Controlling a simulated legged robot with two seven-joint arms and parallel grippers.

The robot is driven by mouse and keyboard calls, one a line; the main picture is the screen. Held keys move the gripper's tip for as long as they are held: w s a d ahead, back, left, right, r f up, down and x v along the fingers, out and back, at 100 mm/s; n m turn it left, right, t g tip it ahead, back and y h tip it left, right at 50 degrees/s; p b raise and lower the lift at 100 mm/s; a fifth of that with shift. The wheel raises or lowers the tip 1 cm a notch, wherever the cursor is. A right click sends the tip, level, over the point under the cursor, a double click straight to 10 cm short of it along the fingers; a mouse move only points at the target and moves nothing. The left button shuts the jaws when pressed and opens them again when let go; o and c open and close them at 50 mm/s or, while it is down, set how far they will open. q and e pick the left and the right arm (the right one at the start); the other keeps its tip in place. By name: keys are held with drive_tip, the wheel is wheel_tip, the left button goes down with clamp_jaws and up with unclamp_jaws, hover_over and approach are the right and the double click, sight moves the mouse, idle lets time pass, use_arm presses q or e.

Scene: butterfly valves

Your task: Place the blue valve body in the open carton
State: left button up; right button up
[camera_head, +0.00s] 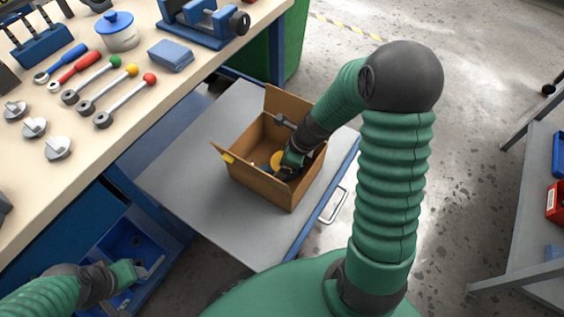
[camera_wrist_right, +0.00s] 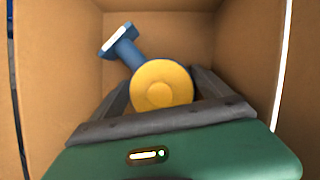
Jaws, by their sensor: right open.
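The open carton (camera_head: 262,183) is brown cardboard with raised flaps and stands on a grey cart top. My right gripper (camera_head: 284,164) reaches down inside it. The blue valve body (camera_wrist_right: 126,50) with a round yellow end (camera_wrist_right: 161,86) lies inside the carton in the right wrist view. My right gripper (camera_wrist_right: 163,92) is open, with one finger on each side of the yellow end. I cannot tell whether the fingers touch it. In the head view, part of the valve body is hidden by the gripper. My left gripper (camera_head: 150,270) is low at the left, its finger state unclear.
A workbench (camera_head: 135,110) at the left holds levers with coloured knobs, metal discs, a blue-lidded pot (camera_head: 118,32) and a blue vise (camera_head: 205,20). A blue bin (camera_head: 125,243) is below it. The grey cart top (camera_head: 185,180) around the carton is clear.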

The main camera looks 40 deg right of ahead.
drive_tip(key=p+v, duration=0.7)
drive_tip(key=v, duration=0.4)
drive_tip(key=shift+r, duration=0.25)
drive_tip(key=shift+s+d+r, duration=0.1)
drive_tip(key=shift+s+r, duration=0.15)
